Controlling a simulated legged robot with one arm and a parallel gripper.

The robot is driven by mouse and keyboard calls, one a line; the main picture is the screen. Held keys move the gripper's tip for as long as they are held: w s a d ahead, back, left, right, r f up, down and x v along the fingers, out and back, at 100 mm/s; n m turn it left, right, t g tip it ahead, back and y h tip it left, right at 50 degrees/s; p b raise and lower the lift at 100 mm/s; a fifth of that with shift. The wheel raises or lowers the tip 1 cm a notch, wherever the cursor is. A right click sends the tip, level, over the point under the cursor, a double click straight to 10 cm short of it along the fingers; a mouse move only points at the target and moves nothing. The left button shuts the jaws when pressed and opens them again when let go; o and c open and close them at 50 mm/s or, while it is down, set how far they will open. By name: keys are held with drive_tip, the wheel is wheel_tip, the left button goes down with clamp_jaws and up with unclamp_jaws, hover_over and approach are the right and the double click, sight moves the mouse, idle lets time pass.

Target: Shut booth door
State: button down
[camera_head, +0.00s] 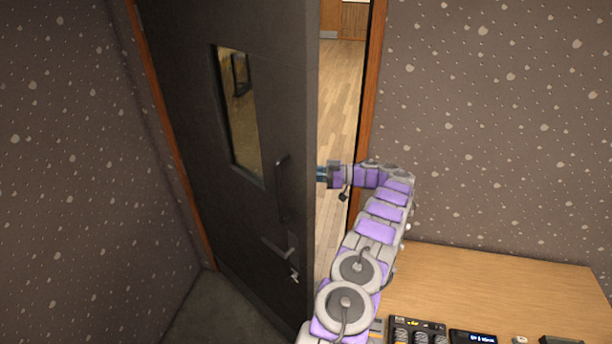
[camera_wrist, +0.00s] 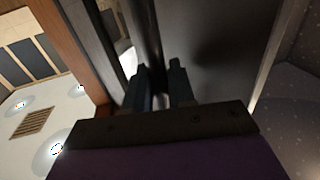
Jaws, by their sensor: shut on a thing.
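The booth door (camera_head: 175,75) is dark grey with a narrow window, a pull handle (camera_head: 281,188) and a lever (camera_head: 280,247) on its near face. It stands ajar, swung in toward me, with a gap between its free edge (camera_head: 311,110) and the right jamb (camera_head: 366,110). My gripper (camera_head: 322,174) reaches into this gap, its fingertips partly hidden at the door's edge. In the wrist view, my gripper (camera_wrist: 160,78) is shut on a dark upright bar (camera_wrist: 148,35) beside the door's face (camera_wrist: 215,45); contact is hard to see.
A wooden desk (camera_head: 510,275) with control boxes (camera_head: 418,328) stands at the lower right. Speckled walls (camera_head: 500,100) flank the doorway on both sides. A wooden floor (camera_head: 340,90) shows through the gap. Dark floor (camera_head: 215,310) lies clear before the door at the left.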

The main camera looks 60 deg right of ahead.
drive_tip(key=shift+a, duration=0.15)
drive_tip(key=shift+r, duration=0.1)
idle(0.3)
drive_tip(key=c, duration=1.4)
unclamp_jaws()
drive_tip(key=shift+o, duration=1.4)
drive_tip(key=shift+w+d, duration=0.15)
drive_tip(key=shift+d, duration=0.05)
